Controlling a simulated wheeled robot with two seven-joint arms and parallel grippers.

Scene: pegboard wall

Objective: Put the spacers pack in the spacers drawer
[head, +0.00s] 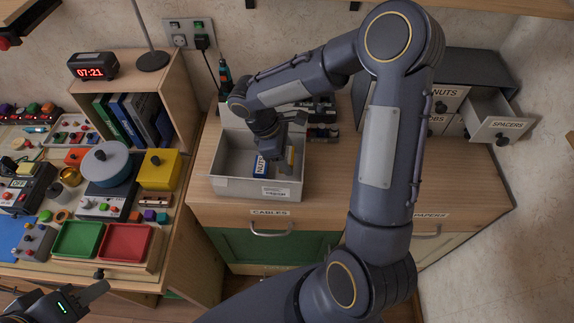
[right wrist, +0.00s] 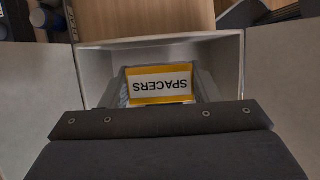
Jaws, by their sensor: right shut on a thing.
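The spacers pack (right wrist: 163,84), yellow with a white label reading upside down, sits between the fingers of my right gripper (right wrist: 163,92) in the right wrist view. In the head view my right gripper (head: 277,155) reaches down inside the grey bin (head: 230,188), with a yellow edge of the pack (head: 291,156) showing beside it. The spacers drawer (head: 497,127) is pulled open at the right, in the grey cabinet (head: 480,68). My left gripper (head: 95,291) is at the lower left, away from these things; its jaw opening is unclear.
A blue nuts pack (head: 261,167) is in the bin, left of my right gripper. The nuts drawer (head: 446,94) is beside the open drawer. My right arm crosses the wooden counter (head: 460,180) between bin and cabinet. A crowded workbench (head: 150,265) stands at the left.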

